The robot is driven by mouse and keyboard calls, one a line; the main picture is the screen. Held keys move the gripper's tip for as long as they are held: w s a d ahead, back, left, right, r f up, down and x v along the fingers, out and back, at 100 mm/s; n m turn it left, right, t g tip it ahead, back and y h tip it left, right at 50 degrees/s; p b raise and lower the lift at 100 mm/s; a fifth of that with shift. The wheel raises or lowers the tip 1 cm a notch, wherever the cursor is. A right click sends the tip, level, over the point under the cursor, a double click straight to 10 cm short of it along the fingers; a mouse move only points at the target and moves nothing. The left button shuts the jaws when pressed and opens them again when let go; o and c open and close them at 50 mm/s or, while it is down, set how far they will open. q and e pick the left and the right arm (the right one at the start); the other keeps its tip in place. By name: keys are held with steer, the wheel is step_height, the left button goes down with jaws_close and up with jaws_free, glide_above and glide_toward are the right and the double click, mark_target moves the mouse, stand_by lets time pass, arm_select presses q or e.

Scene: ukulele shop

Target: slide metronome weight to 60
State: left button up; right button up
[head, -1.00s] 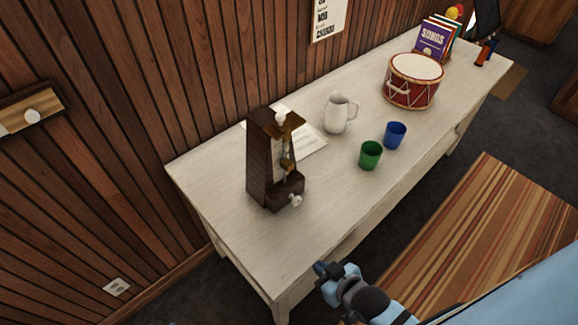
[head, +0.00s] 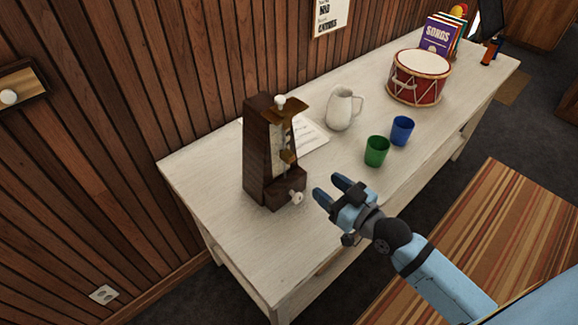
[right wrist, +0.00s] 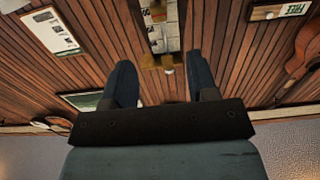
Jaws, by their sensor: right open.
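The metronome (head: 259,155) stands upright near the table's left end, a dark brown wooden body with a pale scale on its front. A white knob is on top and another low on the side. My right gripper (head: 330,189) is open and empty, to the right of the metronome and apart from it, fingers pointing toward it. In the right wrist view the metronome (right wrist: 160,28) shows beyond the spread fingers; its weight is hard to make out there. My left gripper is not in view.
On the pale table (head: 225,225) stand a white pitcher (head: 340,108), a green cup (head: 376,151), a blue cup (head: 402,131) and a red drum (head: 418,78). A paper sheet (head: 311,134) lies behind the metronome. The wood wall is close behind. The table front beside the metronome is clear.

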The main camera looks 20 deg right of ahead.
mark_target(292, 157)
steer(key=x, duration=0.4)
steer(key=p+x, duration=0.1)
steer(key=x, duration=0.7)
steer(key=shift+w+a+r, duration=0.1)
steer(key=shift+w+r, duration=0.2)
steer(key=shift+r, duration=0.1)
steer(key=shift+w+a, duration=0.2)
steer(key=shift+w, duration=0.35)
